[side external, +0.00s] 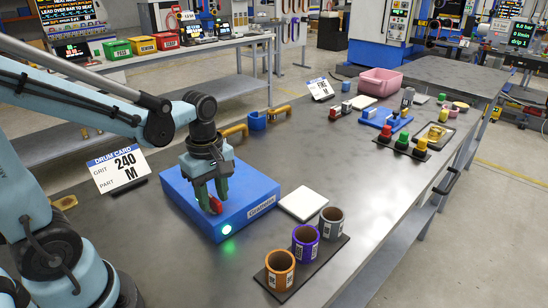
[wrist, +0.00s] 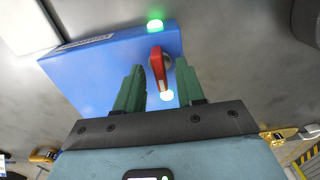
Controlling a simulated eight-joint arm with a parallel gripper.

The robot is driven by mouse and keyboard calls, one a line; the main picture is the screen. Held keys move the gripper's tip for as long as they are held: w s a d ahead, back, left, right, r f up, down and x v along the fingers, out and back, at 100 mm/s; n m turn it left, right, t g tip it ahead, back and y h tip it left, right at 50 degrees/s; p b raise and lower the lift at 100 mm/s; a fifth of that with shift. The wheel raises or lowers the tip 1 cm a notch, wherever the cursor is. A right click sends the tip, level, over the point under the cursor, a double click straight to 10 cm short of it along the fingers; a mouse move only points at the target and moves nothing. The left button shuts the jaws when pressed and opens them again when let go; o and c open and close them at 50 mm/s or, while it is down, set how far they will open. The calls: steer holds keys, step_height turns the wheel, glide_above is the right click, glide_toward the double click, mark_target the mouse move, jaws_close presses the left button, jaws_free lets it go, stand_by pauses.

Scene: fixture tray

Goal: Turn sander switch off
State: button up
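The sander is a blue box (side external: 240,203) on the grey table, with a lit green lamp (side external: 227,229) on its near face. The lamp also glows at the top of the wrist view (wrist: 155,25). A red switch lever (wrist: 158,68) stands on the box; its tip also shows in the side view (side external: 216,206). My gripper (side external: 212,200) points down over the box. In the wrist view its green fingers (wrist: 159,66) are apart, one on each side of the lever, with gaps visible. Contact with the lever is not visible. A pale round spot (wrist: 167,95) lies below the lever.
A white pad (side external: 302,203) and a dark tray (side external: 302,272) with orange, purple and grey cylinders stand right of the box. A drum card (side external: 118,170) reads 240 M. Coloured buttons (side external: 402,141) and a pink bin (side external: 380,81) are farther back.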

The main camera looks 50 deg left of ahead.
jaws_close()
stand_by(0.5)
steer(key=m, duration=0.4)
steer(key=shift+m, duration=0.4)
steer(key=m, duration=0.4)
steer(key=shift+m, duration=0.3)
steer(key=m, duration=0.4)
steer(key=shift+m, duration=2.3)
